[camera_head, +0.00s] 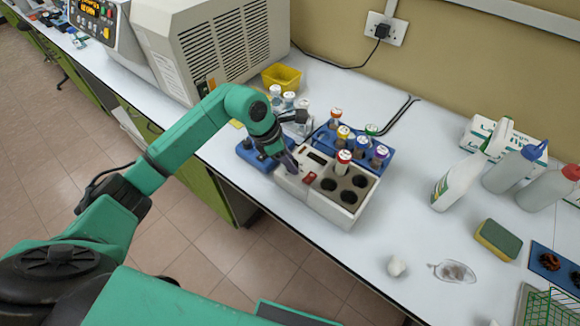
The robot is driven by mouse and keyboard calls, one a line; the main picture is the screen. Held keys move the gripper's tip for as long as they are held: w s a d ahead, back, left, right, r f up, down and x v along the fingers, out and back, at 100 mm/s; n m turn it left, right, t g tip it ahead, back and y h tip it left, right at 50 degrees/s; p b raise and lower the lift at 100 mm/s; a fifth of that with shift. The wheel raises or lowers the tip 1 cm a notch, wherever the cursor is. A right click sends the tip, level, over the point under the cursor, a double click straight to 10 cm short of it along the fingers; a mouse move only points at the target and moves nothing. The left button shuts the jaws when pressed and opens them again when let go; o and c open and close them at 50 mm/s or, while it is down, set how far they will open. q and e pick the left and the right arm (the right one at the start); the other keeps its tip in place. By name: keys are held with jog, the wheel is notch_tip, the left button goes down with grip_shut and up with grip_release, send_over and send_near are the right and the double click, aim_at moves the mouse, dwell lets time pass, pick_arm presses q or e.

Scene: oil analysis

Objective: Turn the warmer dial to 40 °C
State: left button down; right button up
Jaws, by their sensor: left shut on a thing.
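The warmer (340,215) is a pale block on the bench, with several dark round wells at its right end. One well holds a vial with a red and white cap (343,157). A small red switch (309,177) and a dark display slot show on its left part. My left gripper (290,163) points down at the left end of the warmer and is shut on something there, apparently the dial. The dial itself is hidden by the fingers, so its setting cannot be read. My right gripper is out of view.
A blue rack (381,162) of capped vials stands behind the warmer. Another blue holder (251,154) is at its left, near a yellow bin (282,77) and a large grey machine (215,50). Bottles (459,180) and a sponge (498,240) stand at right. The bench right of the warmer is mostly clear.

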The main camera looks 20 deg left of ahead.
pick_arm(q)
jog(key=m+b, duration=0.1)
jog(key=b, duration=0.1)
jog(key=m+g+b, duration=0.1)
jog(key=m+b, duration=0.1)
jog(key=shift+w+f+m+h, duration=0.2)
jog(key=shift+m+h, duration=0.1)
jog(key=shift+r+m+g+b, duration=0.25)
jog(key=shift+m+g+b, duration=0.45)
jog(key=shift+m+b, duration=0.9)
jog(key=shift+c, duration=2.3)
grip_release()
jog(key=shift+w+a+r, duration=0.1)
jog(key=shift+a+r, duration=0.15)
jog(key=shift+r, duration=0.2)
jog(key=b+v, duration=0.1)
jog(key=v, duration=1.2)
jog(key=shift+r+b, duration=0.25)
jog(key=shift+b, duration=0.05)
